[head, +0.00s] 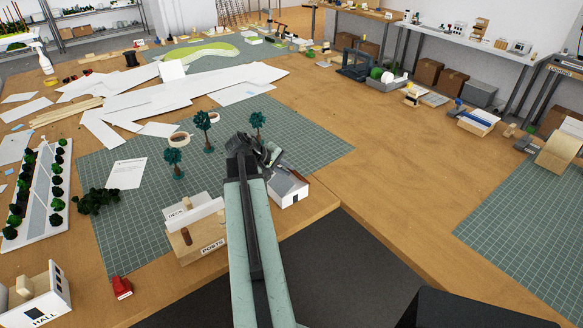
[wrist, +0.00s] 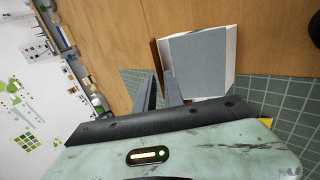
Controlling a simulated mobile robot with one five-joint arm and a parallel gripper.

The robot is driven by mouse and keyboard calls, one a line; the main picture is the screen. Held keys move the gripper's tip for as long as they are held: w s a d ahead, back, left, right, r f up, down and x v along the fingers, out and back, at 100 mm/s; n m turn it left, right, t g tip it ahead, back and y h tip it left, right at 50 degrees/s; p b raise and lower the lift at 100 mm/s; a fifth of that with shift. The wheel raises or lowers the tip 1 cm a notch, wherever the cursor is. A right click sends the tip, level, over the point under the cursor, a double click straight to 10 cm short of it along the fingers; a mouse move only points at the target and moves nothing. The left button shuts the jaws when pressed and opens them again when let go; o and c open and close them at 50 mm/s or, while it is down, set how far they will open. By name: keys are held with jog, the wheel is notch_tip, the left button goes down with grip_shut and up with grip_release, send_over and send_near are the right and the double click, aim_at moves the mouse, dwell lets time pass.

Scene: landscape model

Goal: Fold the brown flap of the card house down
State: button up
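The card house (head: 289,190) is a small white box with a grey roof, on the cutting mat's near edge just right of my gripper in the head view. In the wrist view its grey roof panel (wrist: 200,64) and white walls fill the upper middle. The brown flap (wrist: 157,62) shows there as a narrow, near edge-on strip along the house's left side, standing up. My gripper (wrist: 159,73) has its two dark fingers apart, pointing at the flap's lower end. I cannot tell whether the flap lies between them or beyond them. In the head view my gripper (head: 262,152) is partly hidden by my arm.
White card sheets (head: 165,105) lie further back. The bare table right of the house is clear.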

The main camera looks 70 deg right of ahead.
jog(key=p+v, duration=0.2)
jog(key=v, duration=0.2)
jog(key=shift+a+r, duration=0.2)
jog(key=shift+r, duration=0.15)
jog(key=shift+w+f, duration=0.1)
jog(key=shift+f, duration=0.05)
